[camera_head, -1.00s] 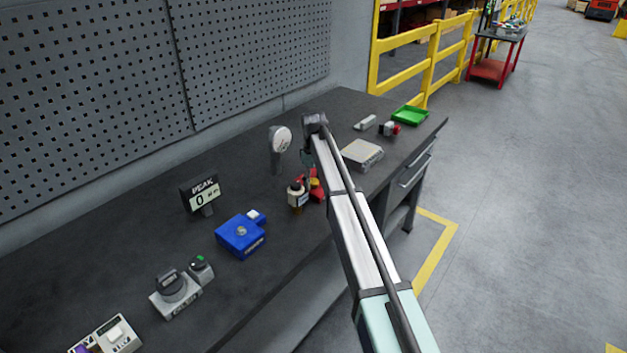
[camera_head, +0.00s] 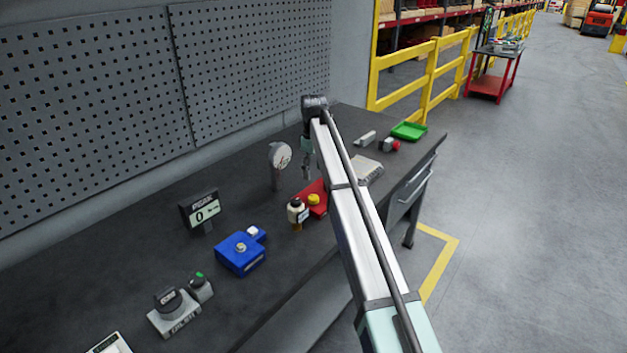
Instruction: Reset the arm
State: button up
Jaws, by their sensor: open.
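My arm reaches from the lower right across the workbench (camera_head: 130,262). My gripper (camera_head: 306,172) hangs from the arm's far end, pointing down, small in view. It is open, with nothing visible in it. It is above the bench, beside a round white-faced gauge (camera_head: 282,157) on a post to its left. A red device with a yellow knob (camera_head: 314,199) and a small bottle-like white and brown part (camera_head: 297,211) are nearer the camera, below my gripper in the picture.
A blue valve box (camera_head: 240,252), a PEAK display (camera_head: 201,210) and a grey dial unit (camera_head: 174,312) stand along the bench. Behind my arm are a grey box (camera_head: 369,168), a red-button part (camera_head: 390,145) and a green tray (camera_head: 409,131). A pegboard wall (camera_head: 90,100) borders the left.

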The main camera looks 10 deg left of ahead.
jog(key=shift+r, duration=0.45)
